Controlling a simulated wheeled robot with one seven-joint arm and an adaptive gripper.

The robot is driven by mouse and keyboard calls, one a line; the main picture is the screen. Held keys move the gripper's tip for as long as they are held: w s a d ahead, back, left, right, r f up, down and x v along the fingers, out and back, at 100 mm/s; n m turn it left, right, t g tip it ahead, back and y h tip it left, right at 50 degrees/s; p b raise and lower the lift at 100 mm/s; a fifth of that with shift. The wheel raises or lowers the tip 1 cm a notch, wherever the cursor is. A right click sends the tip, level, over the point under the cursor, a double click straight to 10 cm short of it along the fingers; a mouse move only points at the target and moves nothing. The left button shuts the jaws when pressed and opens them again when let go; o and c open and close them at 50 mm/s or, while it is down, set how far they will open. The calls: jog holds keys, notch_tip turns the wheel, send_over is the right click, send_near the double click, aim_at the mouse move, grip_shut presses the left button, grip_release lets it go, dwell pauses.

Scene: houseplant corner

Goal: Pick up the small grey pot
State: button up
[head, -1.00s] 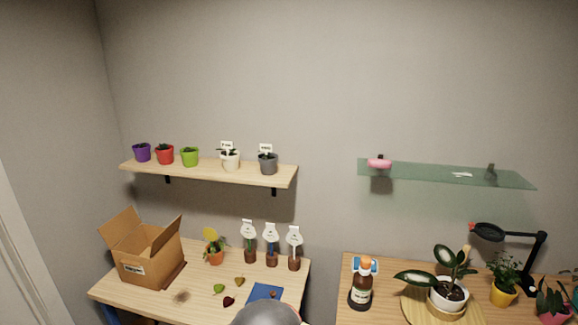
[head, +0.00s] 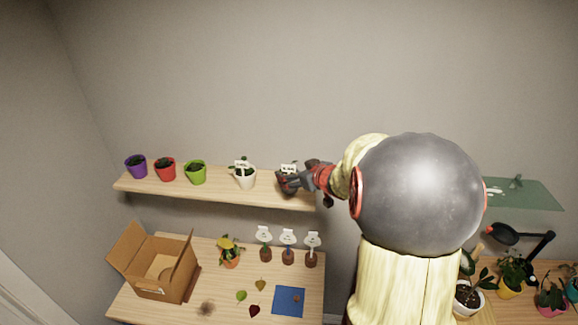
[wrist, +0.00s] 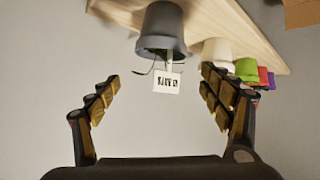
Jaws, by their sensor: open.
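The small grey pot (wrist: 162,25) stands near the right end of the wooden wall shelf (head: 212,188). In the wrist view it appears upside down, with a small plant and a white label (wrist: 167,82) at its rim. My gripper (wrist: 158,80) is open and empty. Its two fingers are spread to either side of the label, with the pot just beyond the fingertips and roughly centred between them. In the head view my gripper reaches in from the right and partly hides the pot.
A white pot (head: 245,181) with a label stands left of the grey pot. Green (head: 195,175), red (head: 165,172) and purple (head: 136,167) pots stand further left. Below are a table with an open cardboard box (head: 160,268) and a blue mat (head: 289,301). A glass shelf (head: 530,193) is at right.

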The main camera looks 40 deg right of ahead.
aim_at(286, 169)
jog(key=w+f+y+p, duration=0.1)
jog(key=w+f, duration=0.1)
jog(key=w+d+f+y+p, duration=0.1)
jog(key=w+f+p, duration=0.1)
jog(key=w+f, duration=0.1)
jog(key=shift+d+f, duration=0.15)
jog(key=shift+d, duration=0.05)
jog(key=shift+s, duration=0.1)
dwell(0.4)
jog(key=shift+c, duration=1.2)
jog(key=c, duration=1.1)
jog(key=shift+c, duration=0.3)
